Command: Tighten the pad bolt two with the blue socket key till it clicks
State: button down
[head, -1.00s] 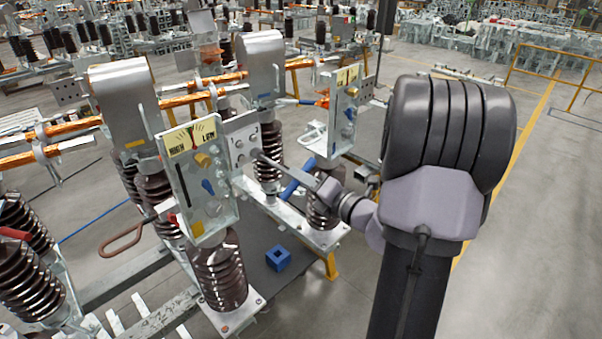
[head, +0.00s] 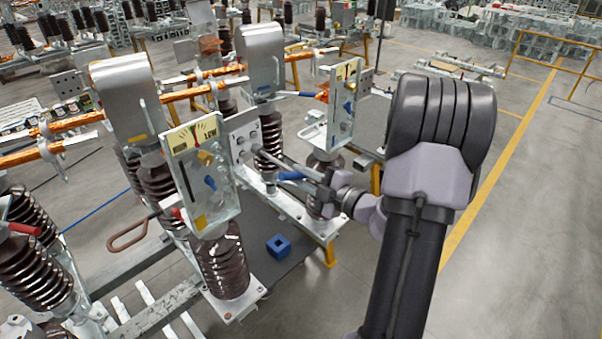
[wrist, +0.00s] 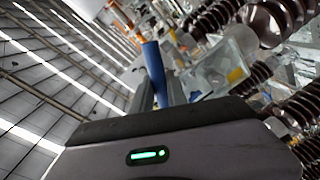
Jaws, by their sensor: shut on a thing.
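My gripper (head: 328,190) is shut on the blue socket key (head: 291,175), right of the grey terminal pad (head: 243,143). The key's blue handle shows beside the fingers. A thin grey shaft runs up and left from the gripper to the pad's face, where several bolt heads show. The shaft's tip is at or very near a lower bolt; I cannot tell whether it is seated or which bolt is number two. In the wrist view the blue handle (wrist: 154,72) stands up between the fingers (wrist: 160,92).
A panel with a dial (head: 197,150) stands just left of the pad. A second panel (head: 343,105) stands close behind the gripper. Brown ribbed insulators (head: 225,262) rise from the metal frame. A blue block (head: 278,246) lies on a dark mat. Open floor lies to the right.

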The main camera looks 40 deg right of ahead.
jog(key=shift+m, duration=0.9)
jog(key=shift+s, duration=0.1)
